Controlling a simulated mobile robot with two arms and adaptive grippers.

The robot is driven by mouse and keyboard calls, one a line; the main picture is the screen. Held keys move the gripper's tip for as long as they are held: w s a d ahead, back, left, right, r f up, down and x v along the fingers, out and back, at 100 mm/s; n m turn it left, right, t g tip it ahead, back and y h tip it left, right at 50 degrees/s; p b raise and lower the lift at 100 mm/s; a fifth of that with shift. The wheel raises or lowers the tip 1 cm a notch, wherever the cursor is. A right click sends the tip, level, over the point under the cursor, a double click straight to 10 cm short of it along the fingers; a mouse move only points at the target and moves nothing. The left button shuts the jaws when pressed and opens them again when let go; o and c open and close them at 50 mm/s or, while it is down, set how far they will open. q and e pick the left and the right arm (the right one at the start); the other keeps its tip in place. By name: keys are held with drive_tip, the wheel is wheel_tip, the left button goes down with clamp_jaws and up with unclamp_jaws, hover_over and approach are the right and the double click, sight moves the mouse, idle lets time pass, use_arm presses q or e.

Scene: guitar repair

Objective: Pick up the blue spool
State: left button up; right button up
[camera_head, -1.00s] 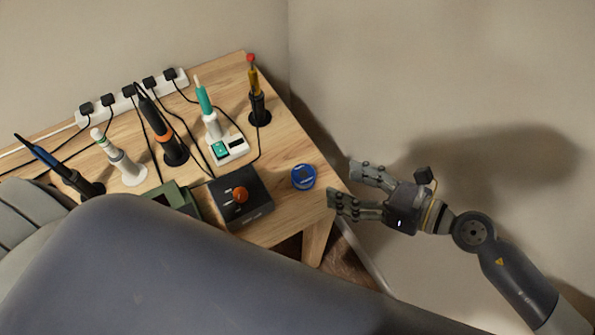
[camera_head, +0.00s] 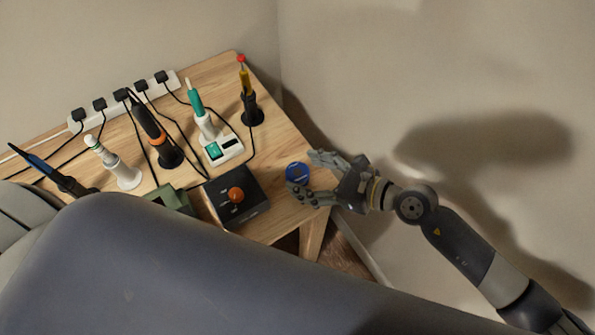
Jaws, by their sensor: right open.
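The blue spool (camera_head: 296,172) lies on the wooden table (camera_head: 280,150) near its right edge. My right gripper (camera_head: 301,174) comes in from the right and is open. One fingertip is by the spool's upper right and the other by its lower side, so the spool sits at the mouth of the jaws. I cannot tell whether the fingers touch it. My left gripper is not in view.
A black box with an orange knob (camera_head: 236,196) stands just left of the spool. Several soldering irons in stands, such as the teal one (camera_head: 195,103), and a white power strip (camera_head: 125,100) with cables fill the table's back and left. The wall (camera_head: 430,70) is behind the right arm.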

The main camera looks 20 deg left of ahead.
drive_tip(key=shift+a+f, duration=0.25)
drive_tip(key=shift+a, duration=0.45)
drive_tip(key=c, duration=1.2)
